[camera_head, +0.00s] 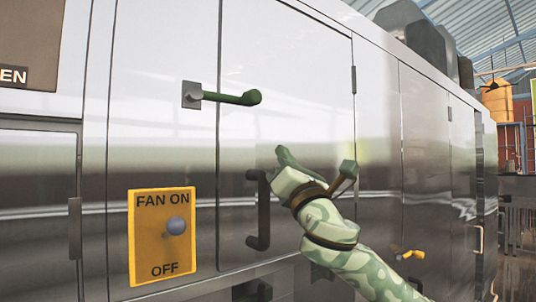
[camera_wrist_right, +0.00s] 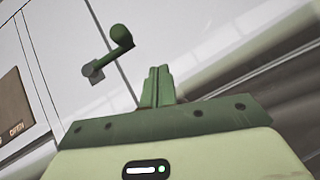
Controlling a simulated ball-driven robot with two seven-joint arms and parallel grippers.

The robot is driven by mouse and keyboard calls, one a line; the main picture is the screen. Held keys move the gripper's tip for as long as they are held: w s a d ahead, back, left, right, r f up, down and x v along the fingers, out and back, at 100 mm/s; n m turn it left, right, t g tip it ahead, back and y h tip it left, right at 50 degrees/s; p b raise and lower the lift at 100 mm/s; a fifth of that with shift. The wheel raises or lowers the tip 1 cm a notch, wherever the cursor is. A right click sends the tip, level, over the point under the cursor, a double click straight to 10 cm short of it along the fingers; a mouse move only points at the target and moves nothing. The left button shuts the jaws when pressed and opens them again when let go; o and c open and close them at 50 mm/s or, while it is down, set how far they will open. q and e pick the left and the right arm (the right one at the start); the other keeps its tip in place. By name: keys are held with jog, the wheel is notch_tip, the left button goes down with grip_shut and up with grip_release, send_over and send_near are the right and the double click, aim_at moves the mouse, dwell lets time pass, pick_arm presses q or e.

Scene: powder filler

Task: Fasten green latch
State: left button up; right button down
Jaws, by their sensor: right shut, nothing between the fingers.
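The green latch (camera_head: 232,97) is a bar with a rounded end on a square grey plate, left of the door seam. Its bar points right, nearly level, across the seam and in front of the steel door (camera_head: 300,75). My right gripper (camera_head: 282,152) is below and right of the latch's rounded end, apart from it. In the right wrist view, the right gripper's fingers (camera_wrist_right: 157,80) are together and empty, with the latch (camera_wrist_right: 118,40) beyond them to the upper left. My left gripper is not in view.
A black door handle (camera_head: 262,215) is just below and left of my right gripper. A yellow fan switch panel (camera_head: 143,235) with a grey knob sits at lower left. A yellow latch (camera_head: 410,254) is at lower right. The door face around the green latch is clear.

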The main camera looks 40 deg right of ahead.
jog(key=shift+s+d+f+b, duration=0.1)
jog(key=shift+s+f+b, duration=0.3)
jog(key=shift+s+f, duration=0.5)
jog(key=shift+s, duration=0.1)
